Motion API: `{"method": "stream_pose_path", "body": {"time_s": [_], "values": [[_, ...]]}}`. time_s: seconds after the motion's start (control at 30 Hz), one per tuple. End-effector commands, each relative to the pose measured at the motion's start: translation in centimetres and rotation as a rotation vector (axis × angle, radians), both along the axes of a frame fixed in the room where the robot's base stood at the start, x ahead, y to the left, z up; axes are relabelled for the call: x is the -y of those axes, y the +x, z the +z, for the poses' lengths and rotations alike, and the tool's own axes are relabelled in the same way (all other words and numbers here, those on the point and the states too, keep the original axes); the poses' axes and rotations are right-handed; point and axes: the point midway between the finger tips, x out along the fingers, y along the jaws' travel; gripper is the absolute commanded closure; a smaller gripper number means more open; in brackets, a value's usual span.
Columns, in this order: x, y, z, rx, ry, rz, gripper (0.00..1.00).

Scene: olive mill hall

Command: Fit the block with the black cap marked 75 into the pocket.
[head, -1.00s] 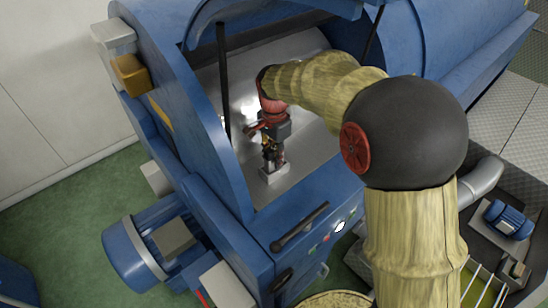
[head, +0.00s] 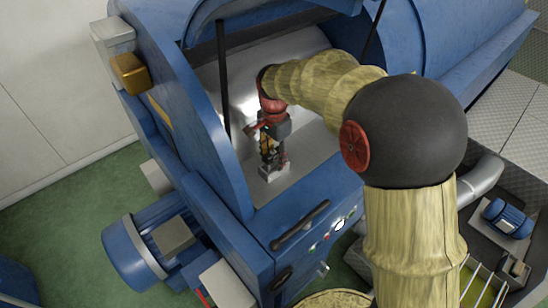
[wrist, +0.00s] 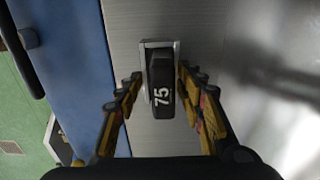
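The block with the black cap marked 75 (wrist: 162,88) stands in the middle of the wrist view. The grey metal pocket (wrist: 145,44) shows around its far end and along its sides, so the block sits within the pocket's walls. I cannot tell how deep it sits. In the head view the pocket (head: 277,174) is a small light grey piece with the dark block rising from it. My gripper (wrist: 158,82) is open, with one finger on each side of the block and a narrow gap on both sides. It also shows above the pocket in the head view (head: 271,158).
The pocket stands on a bare metal surface (wrist: 230,140) inside the blue machine (head: 225,165). A raised blue lid (head: 275,12) and dark struts (head: 223,80) flank the opening. The blue front wall (wrist: 75,60) lies left in the wrist view. Metal right of the pocket is clear.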

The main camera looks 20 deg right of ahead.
Motion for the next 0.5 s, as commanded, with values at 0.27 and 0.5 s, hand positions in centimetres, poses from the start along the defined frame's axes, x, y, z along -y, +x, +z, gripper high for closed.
{"method": "stream_pose_path", "body": {"time_s": [0.27, 0.5], "values": [[0.0, 0.2, 4.1, 0.006, 0.0, 0.0, 0.61], [0.0, 0.2, 8.9, 0.005, 0.0, 0.0, 0.61]]}}
